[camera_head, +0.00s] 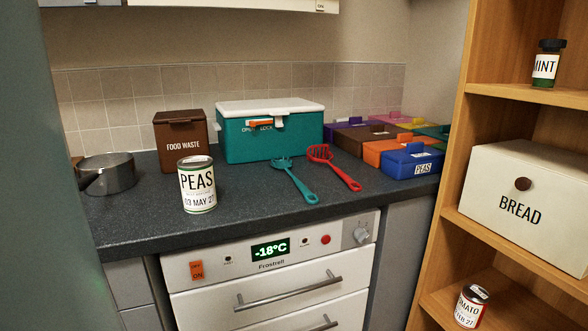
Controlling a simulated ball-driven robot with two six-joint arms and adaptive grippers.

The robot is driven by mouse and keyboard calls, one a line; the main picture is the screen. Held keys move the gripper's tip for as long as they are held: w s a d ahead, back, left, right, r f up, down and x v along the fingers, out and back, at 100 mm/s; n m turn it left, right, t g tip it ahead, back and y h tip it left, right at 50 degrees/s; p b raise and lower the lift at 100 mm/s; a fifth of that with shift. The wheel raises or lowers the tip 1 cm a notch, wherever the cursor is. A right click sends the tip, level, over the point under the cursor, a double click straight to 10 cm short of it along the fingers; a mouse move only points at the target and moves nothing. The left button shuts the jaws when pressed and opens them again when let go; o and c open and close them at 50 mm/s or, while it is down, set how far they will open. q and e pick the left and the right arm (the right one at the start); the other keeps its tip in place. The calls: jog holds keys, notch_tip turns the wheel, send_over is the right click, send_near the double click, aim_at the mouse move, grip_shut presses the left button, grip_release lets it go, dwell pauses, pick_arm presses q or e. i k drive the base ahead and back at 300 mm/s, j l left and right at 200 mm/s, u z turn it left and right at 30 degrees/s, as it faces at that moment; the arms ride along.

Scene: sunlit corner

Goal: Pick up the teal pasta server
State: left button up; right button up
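The teal pasta server (293,180) lies on the dark countertop (255,205), in front of the teal box with the white lid. Its head (281,163) points to the back left and its handle (305,191) runs toward the front edge. A red slotted utensil (335,168) lies just right of it, roughly parallel and apart from it. Neither of my grippers shows in the head view.
A peas can (197,187) stands left of the server. Behind are a brown food waste bin (181,143) and a teal lidded box (275,140). Coloured containers (411,161) sit right. A metal pot (108,175) is far left. A wooden shelf (453,175) rises at right.

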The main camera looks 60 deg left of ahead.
aim_at(281, 164)
jog(key=u, duration=1.9)
jog(key=i+j+z, duration=0.1)
jog(key=j+z, duration=0.2)
jog(key=z, duration=0.2)
jog(key=j+z, duration=0.75)
jog(key=z, duration=0.2)
